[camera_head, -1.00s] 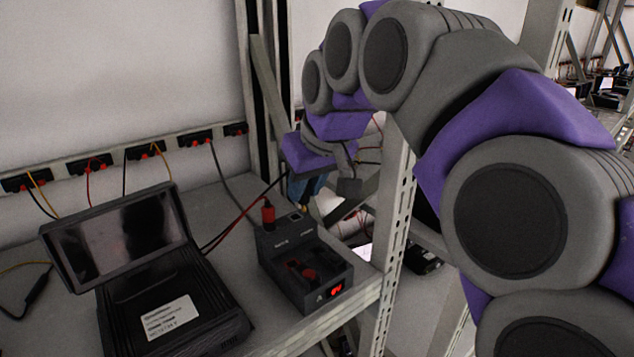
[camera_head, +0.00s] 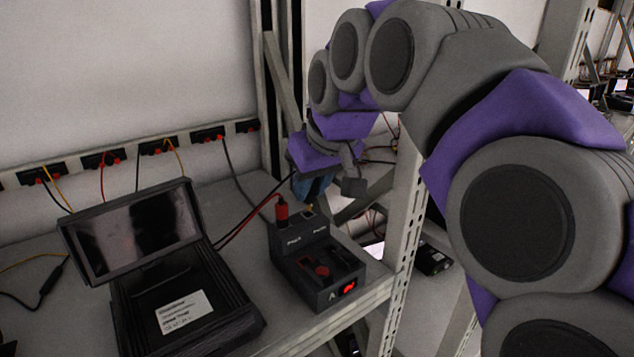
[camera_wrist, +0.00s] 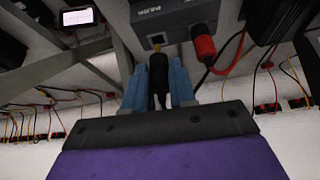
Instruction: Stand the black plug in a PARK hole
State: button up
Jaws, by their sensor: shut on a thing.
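My gripper (camera_wrist: 156,88) is shut on the black plug (camera_wrist: 158,72), which sits between its two blue fingers in the wrist view. The plug's brass tip points at the square PARK hole (camera_wrist: 157,39) in the dark test box (camera_wrist: 175,12). Tip and hole overlap in the wrist view, and I cannot tell whether the tip has entered. In the head view my gripper (camera_head: 317,187) is just above and behind the raised back part of the box (camera_head: 318,266), and the plug's body is mostly hidden. A red plug (camera_head: 282,209) stands upright in the hole beside PARK.
A black tester with a tilted screen (camera_head: 130,235) is left of the box on the shelf (camera_head: 235,190). Red and black leads run behind the box. A perforated rack post (camera_head: 405,225) rises close to its right. Sockets line the back rail (camera_head: 150,150).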

jog(key=shift+a, duration=0.35)
jog(key=shift+d, duration=0.55)
jog(key=shift+a, duration=0.1)
jog(key=shift+a+f, duration=0.15)
jog(key=shift+a, duration=0.9)
jog(key=shift+d, duration=0.6)
jog(key=shift+a+f, duration=0.15)
jog(key=shift+a+f, duration=0.15)
